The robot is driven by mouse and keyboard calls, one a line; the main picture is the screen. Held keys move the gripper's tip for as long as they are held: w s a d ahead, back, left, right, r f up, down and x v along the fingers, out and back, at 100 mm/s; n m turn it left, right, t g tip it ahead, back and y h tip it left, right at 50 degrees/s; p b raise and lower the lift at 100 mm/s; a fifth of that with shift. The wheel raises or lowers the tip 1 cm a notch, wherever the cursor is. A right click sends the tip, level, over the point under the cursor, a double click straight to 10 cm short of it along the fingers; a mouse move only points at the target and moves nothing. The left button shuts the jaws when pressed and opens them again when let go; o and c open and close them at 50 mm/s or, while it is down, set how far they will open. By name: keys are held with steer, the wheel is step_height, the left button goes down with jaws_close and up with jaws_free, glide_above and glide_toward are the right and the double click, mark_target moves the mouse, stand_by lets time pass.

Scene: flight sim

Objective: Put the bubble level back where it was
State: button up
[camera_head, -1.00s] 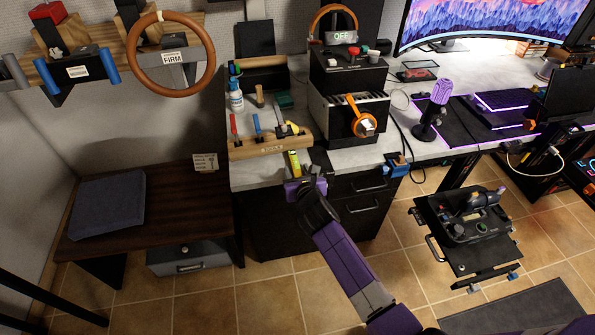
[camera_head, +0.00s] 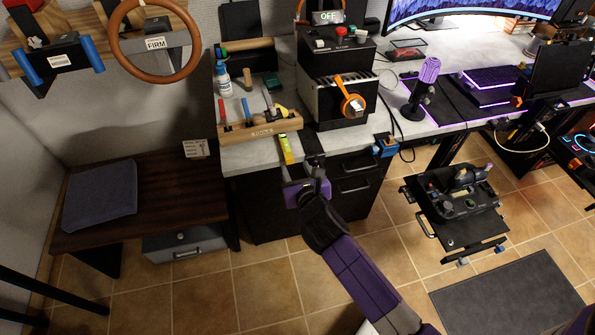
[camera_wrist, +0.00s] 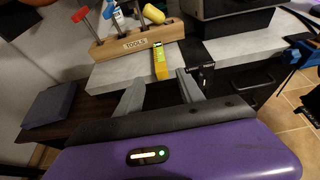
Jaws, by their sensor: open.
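The bubble level (camera_head: 285,149) is a short yellow-green bar. It lies on the grey worktop in front of the wooden tool rack (camera_head: 250,135), pointing toward the worktop's front edge. In the wrist view the level (camera_wrist: 160,62) lies just beyond the fingertips, a little left of the middle, below the "TOOLS" label. My gripper (camera_head: 303,172) is at the front edge of the worktop. In the wrist view my gripper (camera_wrist: 160,86) has its two grey fingers spread apart, with nothing between them. The level is apart from the fingers.
The rack holds several tools with coloured handles. A dark box with an orange headset (camera_head: 349,102) stands right of it. A blue clamp (camera_head: 385,146) grips the worktop edge at right. A black drawer cabinet (camera_head: 268,207) is below. A low dark table (camera_head: 150,212) stands at left.

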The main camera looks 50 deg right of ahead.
steer(key=s+a+m+t+y, duration=0.2)
steer(key=s+a+m+y, duration=0.3)
steer(key=s+a+m, duration=1.05)
steer(key=s+a+r+m+t+y, duration=0.1)
steer(key=s+a+r+m+y, duration=0.1)
steer(key=s+r+m, duration=1.1)
steer(key=shift+s+a+r+m+t+y, duration=0.25)
steer(key=shift+s+a+m+t+y, duration=0.1)
steer(key=shift+s+a, duration=0.55)
steer(key=shift+s+d, duration=0.1)
